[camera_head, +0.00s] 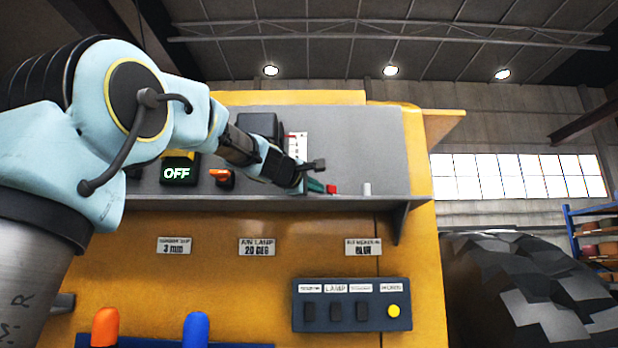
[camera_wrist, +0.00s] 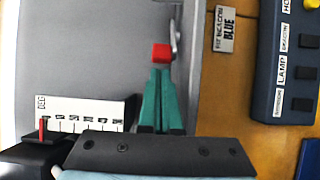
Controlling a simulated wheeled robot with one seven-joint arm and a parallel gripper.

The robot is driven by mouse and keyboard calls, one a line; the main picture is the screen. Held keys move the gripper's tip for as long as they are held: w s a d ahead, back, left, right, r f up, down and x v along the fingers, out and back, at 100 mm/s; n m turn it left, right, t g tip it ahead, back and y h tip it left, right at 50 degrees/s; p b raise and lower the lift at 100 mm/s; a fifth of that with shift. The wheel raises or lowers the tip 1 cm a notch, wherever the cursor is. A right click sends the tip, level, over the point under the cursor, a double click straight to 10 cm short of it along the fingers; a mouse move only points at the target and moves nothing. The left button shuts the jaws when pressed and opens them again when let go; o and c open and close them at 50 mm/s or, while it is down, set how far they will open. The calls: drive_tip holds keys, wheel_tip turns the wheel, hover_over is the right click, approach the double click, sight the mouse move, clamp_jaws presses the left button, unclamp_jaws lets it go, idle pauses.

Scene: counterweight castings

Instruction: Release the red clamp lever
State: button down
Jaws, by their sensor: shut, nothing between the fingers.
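My gripper (camera_head: 321,187) reaches in from the left over the grey shelf of the yellow machine. Its green fingers, also in the wrist view (camera_wrist: 160,72), are closed together and hold nothing. A small red block (camera_head: 332,189), which looks like the end of the clamp lever, is right at the fingertips. In the wrist view the red block (camera_wrist: 161,53) sits just beyond the tips, in line with them. I cannot tell whether they touch. The rest of the lever is not clearly visible. A short grey post (camera_head: 367,189) stands to the right of it.
A white scale (camera_wrist: 80,113) with a red pointer (camera_wrist: 42,130) lies beside the gripper. An orange-red knob (camera_head: 222,178) and an OFF display (camera_head: 177,172) are further left. A dark switch box (camera_head: 351,305) is below the shelf (camera_head: 300,203). A large tyre (camera_head: 530,290) stands at right.

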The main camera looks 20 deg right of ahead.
drive_tip(key=shift+x, duration=0.75)
